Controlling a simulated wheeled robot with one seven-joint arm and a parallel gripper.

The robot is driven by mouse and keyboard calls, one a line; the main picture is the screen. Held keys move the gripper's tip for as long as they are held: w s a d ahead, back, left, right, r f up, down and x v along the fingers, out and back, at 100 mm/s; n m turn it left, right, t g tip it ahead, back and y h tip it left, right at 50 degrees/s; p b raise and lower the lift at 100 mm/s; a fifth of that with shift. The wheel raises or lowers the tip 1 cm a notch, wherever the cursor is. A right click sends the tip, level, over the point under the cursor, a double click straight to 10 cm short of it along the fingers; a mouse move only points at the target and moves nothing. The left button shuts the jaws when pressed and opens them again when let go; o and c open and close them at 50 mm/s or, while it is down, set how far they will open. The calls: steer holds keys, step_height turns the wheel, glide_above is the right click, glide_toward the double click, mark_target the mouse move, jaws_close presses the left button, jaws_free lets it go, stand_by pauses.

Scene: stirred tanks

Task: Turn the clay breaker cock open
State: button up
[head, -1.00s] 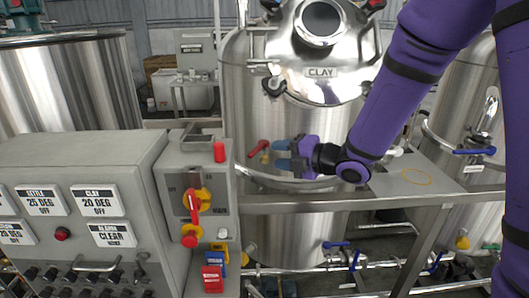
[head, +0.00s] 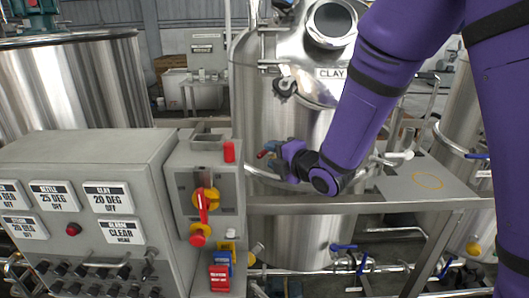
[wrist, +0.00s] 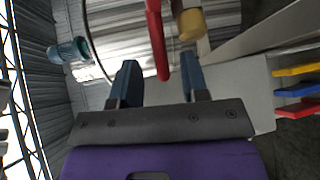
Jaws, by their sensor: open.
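The steel tank labelled CLAY (head: 333,73) stands behind my arm in the head view.
A grey control panel (head: 100,165) stands at the left, with a red-and-yellow rotary switch (head: 202,200) on its right-hand box. A steel frame rail (head: 300,208) runs below my gripper.

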mark_target(267, 152)
steer(key=shift+x, duration=2.05)
jaws_close()
